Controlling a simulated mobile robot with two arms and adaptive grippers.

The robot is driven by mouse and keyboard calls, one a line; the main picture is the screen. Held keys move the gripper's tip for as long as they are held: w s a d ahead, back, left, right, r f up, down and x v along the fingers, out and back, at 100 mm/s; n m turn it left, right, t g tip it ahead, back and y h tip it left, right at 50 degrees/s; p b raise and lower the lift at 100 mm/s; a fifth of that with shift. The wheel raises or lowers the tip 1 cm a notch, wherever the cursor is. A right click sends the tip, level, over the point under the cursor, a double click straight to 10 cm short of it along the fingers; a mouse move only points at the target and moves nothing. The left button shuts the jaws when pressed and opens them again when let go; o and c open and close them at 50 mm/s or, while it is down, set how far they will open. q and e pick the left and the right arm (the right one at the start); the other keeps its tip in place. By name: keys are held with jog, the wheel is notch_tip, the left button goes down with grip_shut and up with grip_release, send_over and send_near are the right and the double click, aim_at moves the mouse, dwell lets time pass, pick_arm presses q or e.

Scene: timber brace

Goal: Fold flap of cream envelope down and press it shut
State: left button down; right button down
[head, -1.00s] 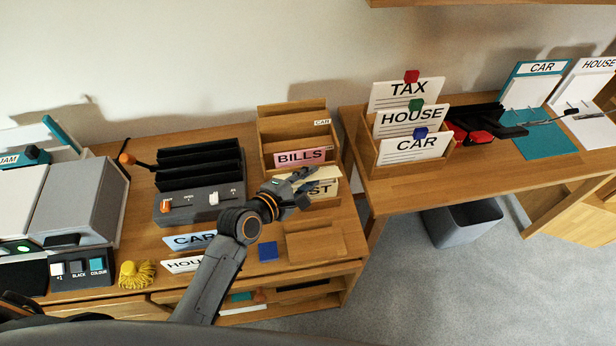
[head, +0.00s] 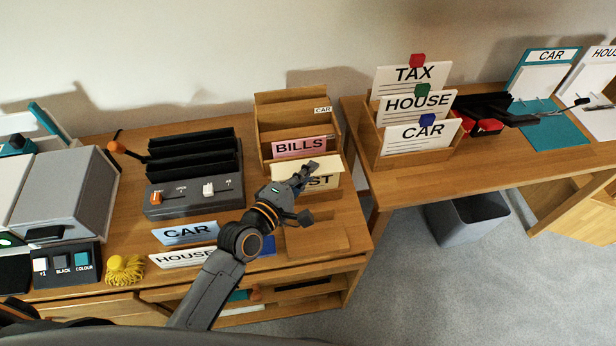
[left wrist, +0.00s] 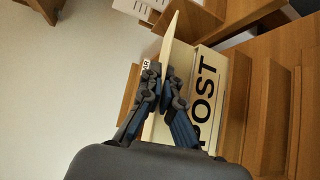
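The cream envelope (head: 326,184), marked with lettering ending in "ST", stands upright at the front of the wooden letter rack in the head view. In the left wrist view it reads "POST" (left wrist: 205,90). Its cream flap (left wrist: 174,38) stands out from the envelope there, not flat against it. My left gripper (left wrist: 164,80) is at the flap, with its fingertips together and seemingly against it. It covers part of the flap and envelope in the head view. Whether any flap is pinched between the tips is hard to see. My right gripper is not in view.
The wooden rack (head: 262,110) holds a pink BILLS card (head: 300,147) behind the envelope. A black sorter with sliders (head: 195,196) stands left. CAR (head: 185,232) and HOUSE cards lie in front. A blue block (head: 264,246) is partly behind my arm. A second rack stands right.

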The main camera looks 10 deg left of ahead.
pick_arm(q)
jog(key=shift+f+m+t+h+b, duration=0.6)
jog(key=shift+m+t+b, duration=0.45)
jog(key=shift+b, duration=1.6)
jog(key=c, duration=1.6)
grip_release()
jog(key=r+v, duration=0.1)
jog(key=v, duration=1.1)
jog(key=shift+f, duration=0.35)
